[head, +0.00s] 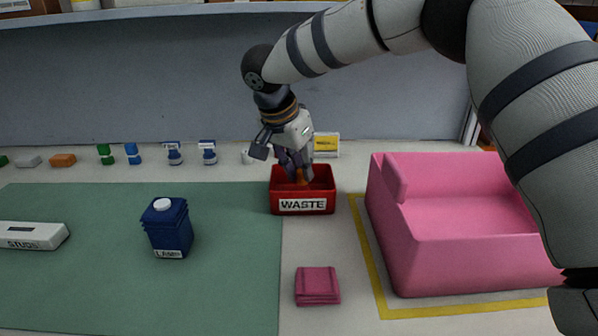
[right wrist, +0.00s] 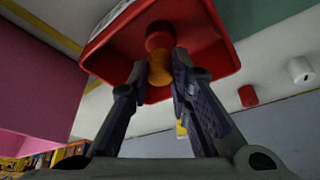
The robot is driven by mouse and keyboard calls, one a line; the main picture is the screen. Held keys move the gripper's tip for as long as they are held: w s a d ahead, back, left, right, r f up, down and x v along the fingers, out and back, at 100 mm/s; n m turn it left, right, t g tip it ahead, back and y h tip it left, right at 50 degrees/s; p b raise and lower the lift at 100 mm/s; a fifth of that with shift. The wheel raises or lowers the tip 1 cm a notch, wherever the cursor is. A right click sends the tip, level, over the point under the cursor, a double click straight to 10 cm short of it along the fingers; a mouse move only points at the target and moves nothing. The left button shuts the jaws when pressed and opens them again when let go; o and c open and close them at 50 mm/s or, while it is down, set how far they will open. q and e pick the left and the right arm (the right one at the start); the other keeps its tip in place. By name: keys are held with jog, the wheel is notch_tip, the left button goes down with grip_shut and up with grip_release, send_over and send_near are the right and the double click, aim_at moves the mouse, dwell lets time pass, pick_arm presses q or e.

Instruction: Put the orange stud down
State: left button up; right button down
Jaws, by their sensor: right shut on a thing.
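My right gripper (head: 301,177) reaches down into the red bin marked WASTE (head: 303,206). It is shut on the orange stud (head: 302,178), which is just inside the bin's opening. In the right wrist view, the orange stud (right wrist: 160,69) sits between the two fingertips of the right gripper (right wrist: 159,75). The red bin (right wrist: 217,62) is around it, and a round red thing (right wrist: 158,38) shows inside, close to the stud. I cannot tell whether the stud touches the bin's floor. My left gripper is not in view.
A dark blue container (head: 170,230) and a white STUDS box (head: 32,235) stand on the green mat (head: 95,290). A folded pink cloth (head: 317,286) lies in front of the bin. A big pink box (head: 470,250) stands at the right. Small items line the back.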

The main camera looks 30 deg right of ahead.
jog(key=shift+f, duration=0.4)
jog(key=shift+f, duration=0.15)
jog(key=shift+f, duration=0.25)
jog(key=c, duration=1.5)
grip_release()
jog(key=shift+o, duration=0.2)
jog(key=shift+r, duration=0.3)
jog(key=v, duration=1.2)
